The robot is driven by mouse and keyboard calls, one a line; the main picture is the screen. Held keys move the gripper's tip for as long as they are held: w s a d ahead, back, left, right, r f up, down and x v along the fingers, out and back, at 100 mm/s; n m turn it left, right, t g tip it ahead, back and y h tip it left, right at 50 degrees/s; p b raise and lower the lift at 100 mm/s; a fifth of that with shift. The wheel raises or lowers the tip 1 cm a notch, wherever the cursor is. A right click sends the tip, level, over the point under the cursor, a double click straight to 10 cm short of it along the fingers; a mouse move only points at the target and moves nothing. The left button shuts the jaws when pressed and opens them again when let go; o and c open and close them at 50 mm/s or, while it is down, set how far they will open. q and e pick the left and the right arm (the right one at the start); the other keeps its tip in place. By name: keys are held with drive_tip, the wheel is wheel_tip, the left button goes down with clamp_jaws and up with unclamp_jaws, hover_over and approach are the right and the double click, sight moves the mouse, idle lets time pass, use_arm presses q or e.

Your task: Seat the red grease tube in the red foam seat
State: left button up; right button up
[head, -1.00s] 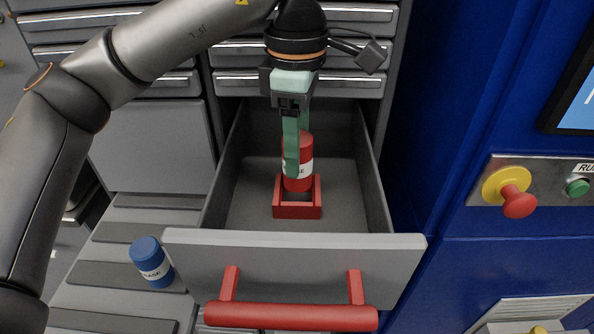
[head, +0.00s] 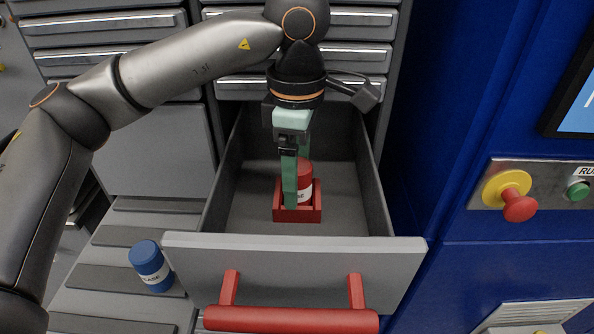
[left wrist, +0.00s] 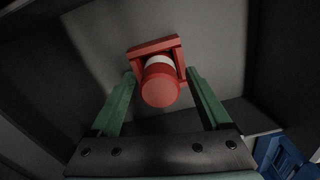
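The red grease tube (head: 305,186), with a white label band, stands upright in the red foam seat (head: 312,215) inside the open drawer. My left gripper (head: 295,188) reaches down around the tube, with one green finger in front of it and the other behind. In the left wrist view the tube (left wrist: 160,88) shows end-on within the seat (left wrist: 152,45). The green fingers (left wrist: 160,75) stand apart on both sides of it with gaps, so the gripper is open. The tube's base is hidden by the seat walls. My right gripper is out of view.
The grey drawer (head: 350,200) is pulled out, with free floor around the seat. Its front carries a red handle (head: 290,319). A blue tube (head: 150,266) stands outside, left of the drawer. A blue machine with a red stop button (head: 519,208) is on the right.

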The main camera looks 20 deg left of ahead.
use_arm(q)
drive_tip(key=shift+r, duration=0.2)
wheel_tip(320, 180, up, 12)
drive_tip(key=p, duration=0.1)
drive_tip(key=shift+p, duration=0.35)
idle(0.4)
